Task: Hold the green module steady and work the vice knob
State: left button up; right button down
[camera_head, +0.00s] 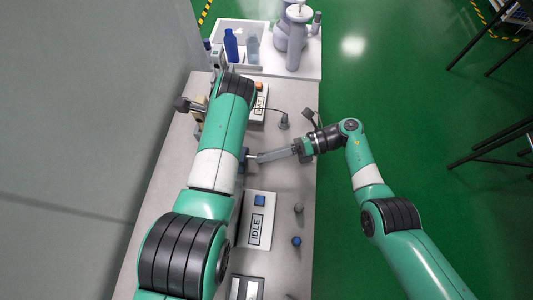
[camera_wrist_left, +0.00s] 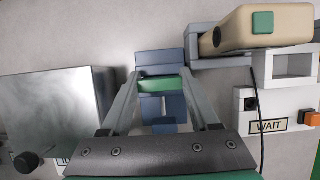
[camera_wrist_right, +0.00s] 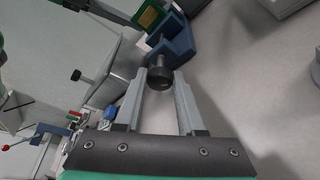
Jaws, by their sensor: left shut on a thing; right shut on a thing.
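The green module (camera_wrist_left: 160,84) sits in the blue vice (camera_wrist_left: 162,60). The fingers of my left gripper (camera_wrist_left: 160,78) are shut on the module from both sides. In the head view my left arm hides the module and my left gripper. In the right wrist view the module (camera_wrist_right: 150,16) shows at the top, beside the vice's blue jaw (camera_wrist_right: 180,42). The black vice knob (camera_wrist_right: 158,74) sticks out from the vice towards my right gripper (camera_wrist_right: 160,82), whose fingertips are shut on it. My right gripper (camera_head: 256,158) reaches in from the right in the head view.
A beige handheld tester (camera_wrist_left: 265,30) with a green button lies near the vice. A WAIT box (camera_wrist_left: 270,126) and a metal box (camera_wrist_left: 60,110) flank my left gripper. An IDLE box (camera_head: 257,221) stands nearer on the bench. A white tray (camera_head: 262,57) with bottles is at the far end.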

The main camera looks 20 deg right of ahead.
dwell(0.5)
jog(key=c, duration=0.5)
grip_release()
jog(key=shift+f, duration=0.1)
